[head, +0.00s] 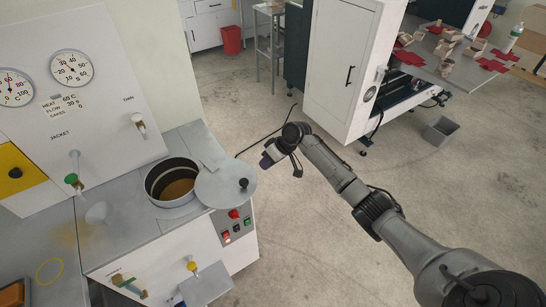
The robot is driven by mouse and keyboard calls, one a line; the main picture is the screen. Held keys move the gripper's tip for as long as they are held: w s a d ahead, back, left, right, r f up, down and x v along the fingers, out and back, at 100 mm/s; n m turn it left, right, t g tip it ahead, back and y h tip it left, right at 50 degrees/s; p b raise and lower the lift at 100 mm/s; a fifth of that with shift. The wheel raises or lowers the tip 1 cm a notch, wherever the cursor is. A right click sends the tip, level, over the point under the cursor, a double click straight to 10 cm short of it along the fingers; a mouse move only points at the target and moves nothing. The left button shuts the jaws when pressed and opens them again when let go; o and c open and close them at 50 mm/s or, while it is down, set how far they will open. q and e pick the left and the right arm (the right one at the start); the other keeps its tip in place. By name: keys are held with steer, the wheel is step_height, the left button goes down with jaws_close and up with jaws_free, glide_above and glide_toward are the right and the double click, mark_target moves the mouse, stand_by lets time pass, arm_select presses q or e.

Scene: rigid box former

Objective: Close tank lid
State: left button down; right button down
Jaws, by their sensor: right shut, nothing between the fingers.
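The tank (157,182) is a round metal well set in the grey top of the machine at the left. Its mouth is open and brown contents show inside. The tank lid (218,187) is a flat grey disc with a black knob (243,184). It lies swung aside to the right of the opening, partly past the machine's right edge. My right gripper (267,163) is shut and empty, in the air just right of the lid and apart from it. My left gripper is not in view.
A panel with two gauges (72,67) rises behind the tank. A control box with buttons (233,226) sits below the lid. A white cabinet (338,65) stands beyond my right arm. The floor (310,240) between is clear. A red bin (231,40) stands at the back.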

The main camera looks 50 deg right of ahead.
mark_target(253, 182)
steer(key=x, duration=0.3)
steer(key=shift+f, duration=0.1)
steer(key=shift+a, duration=2)
steer(key=shift+a+p, duration=0.1)
steer(key=shift+p, duration=0.25)
